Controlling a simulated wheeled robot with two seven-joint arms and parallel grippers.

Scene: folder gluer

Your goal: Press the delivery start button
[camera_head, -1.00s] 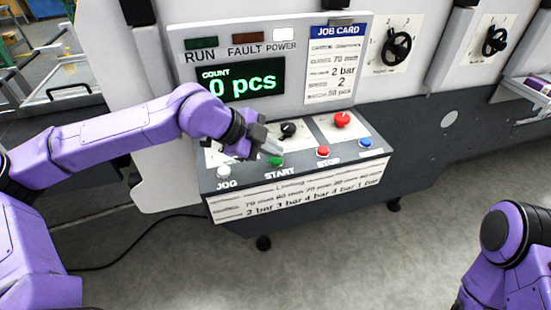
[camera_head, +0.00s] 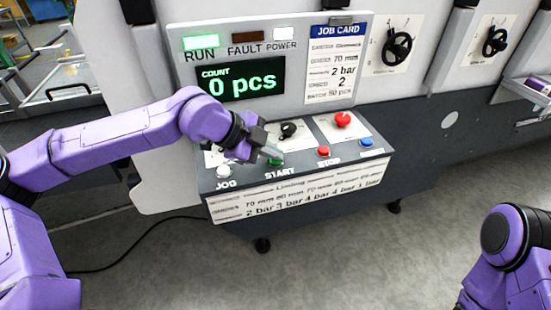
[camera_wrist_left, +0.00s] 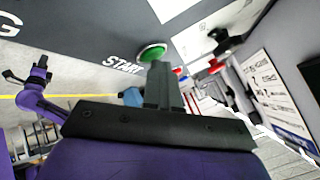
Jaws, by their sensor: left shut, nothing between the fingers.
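The green start button (camera_head: 277,162) is on the sloped control panel (camera_head: 210,184), above the word START. My left gripper (camera_head: 273,156) is shut and empty, with its fingertips at the button and partly covering it. In the left wrist view the green button (camera_wrist_left: 152,52) shows right at the tips of the shut fingers (camera_wrist_left: 158,72); they seem to touch it. The RUN lamp (camera_head: 201,43) is lit bright green. The display (camera_head: 240,80) reads 0 pcs.
On the panel are a white JOG button (camera_head: 223,171), a red STOP button (camera_head: 323,151), a blue button (camera_head: 366,142), a black knob (camera_head: 289,130) and a red mushroom button (camera_head: 342,119). The POWER lamp (camera_head: 283,34) is lit white.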

